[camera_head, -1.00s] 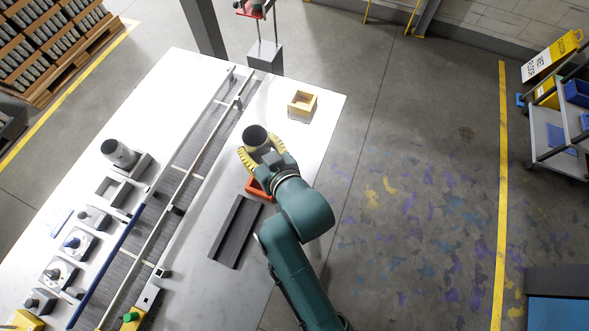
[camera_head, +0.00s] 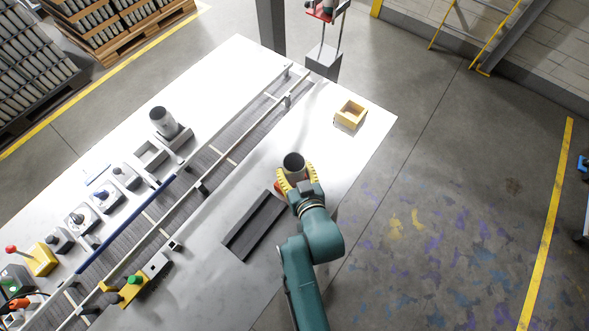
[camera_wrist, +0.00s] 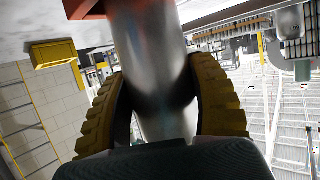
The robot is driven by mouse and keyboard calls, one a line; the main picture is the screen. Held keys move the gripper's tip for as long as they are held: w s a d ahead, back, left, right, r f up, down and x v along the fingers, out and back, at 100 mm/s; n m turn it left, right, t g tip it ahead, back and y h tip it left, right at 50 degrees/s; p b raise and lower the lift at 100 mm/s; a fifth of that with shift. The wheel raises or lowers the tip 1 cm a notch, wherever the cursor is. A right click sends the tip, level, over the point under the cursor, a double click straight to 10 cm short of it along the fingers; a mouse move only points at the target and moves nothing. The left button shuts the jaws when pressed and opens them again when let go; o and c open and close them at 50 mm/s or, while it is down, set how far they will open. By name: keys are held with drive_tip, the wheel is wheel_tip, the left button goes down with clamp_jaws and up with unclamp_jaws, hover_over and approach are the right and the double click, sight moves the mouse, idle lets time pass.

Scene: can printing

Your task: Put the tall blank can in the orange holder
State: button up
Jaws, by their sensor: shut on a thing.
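The tall blank can (camera_head: 293,163) is plain silvery metal and upright, with a dark open top. My gripper (camera_head: 298,180) is shut on it, its yellow ribbed fingers on either side. In the wrist view the can (camera_wrist: 160,100) runs between both fingers. The orange holder (camera_head: 278,187) sits on the table, mostly hidden behind my gripper. Its edge (camera_wrist: 84,8) also shows at the top of the wrist view, close to the can's lower end. I cannot tell whether that end is inside the holder or above it.
A yellow square holder (camera_head: 350,115) stands near the table's right corner. A dark flat tray (camera_head: 255,225) lies left of my arm. A conveyor (camera_head: 215,165) crosses the table. Beyond it are a grey cylinder (camera_head: 163,122) and several fixtures.

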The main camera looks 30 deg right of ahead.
drive_tip(key=shift+f, duration=0.2)
drive_tip(key=o, duration=0.8)
drive_tip(key=shift+c, duration=0.2)
drive_tip(key=shift+r, duration=0.25)
drive_tip(key=p+v, duration=0.1)
drive_tip(key=v, duration=1.1)
drive_tip(key=w+a+r+n+t, duration=0.15)
drive_tip(key=w+r, duration=0.25)
drive_tip(key=r, duration=0.6)
drive_tip(key=w+a+r+t, duration=0.1)
drive_tip(key=w+r+t, duration=0.2)
drive_tip(key=r, duration=0.8)
drive_tip(key=s+a+r+t+y, duration=0.1)
drive_tip(key=r+t, duration=0.1)
drive_tip(key=r, duration=0.8)
drive_tip(key=s+a+r+t, duration=0.1)
drive_tip(key=a+r+t, duration=0.1)
drive_tip(key=r, duration=0.8)
drive_tip(key=shift+s+a+y, duration=0.25)
drive_tip(key=shift+a+y, duration=0.05)
drive_tip(key=shift+y, duration=0.1)
